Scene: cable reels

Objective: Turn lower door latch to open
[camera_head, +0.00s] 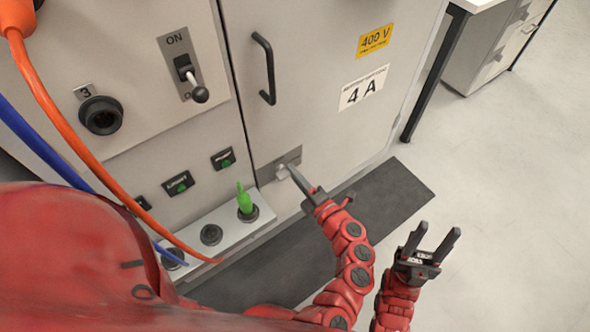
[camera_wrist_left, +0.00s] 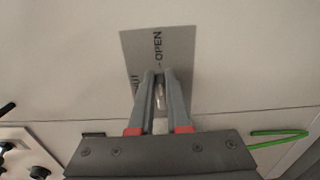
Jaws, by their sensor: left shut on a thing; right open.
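The lower door latch (camera_head: 283,172) sits on a grey plate (camera_head: 267,174) near the bottom left corner of the cabinet door (camera_head: 310,100). My left gripper (camera_head: 296,174) is at the latch, shut on it. In the left wrist view the latch (camera_wrist_left: 160,96) shows as a small metal piece between the two fingertips (camera_wrist_left: 160,80). The plate (camera_wrist_left: 178,48) there reads "OPEN", with a partly hidden "UT" to its left. The latch's exact angle is hard to tell. The door looks closed. My right gripper (camera_head: 437,236) is open and empty, over the floor to the right.
A black door handle (camera_head: 267,70) is above the latch. Left of the door are an ON switch (camera_head: 187,75), sockets and a ledge with a green plug (camera_head: 245,200). Orange and blue cables hang at left. A dark mat (camera_head: 385,198) lies below. Floor at right is clear.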

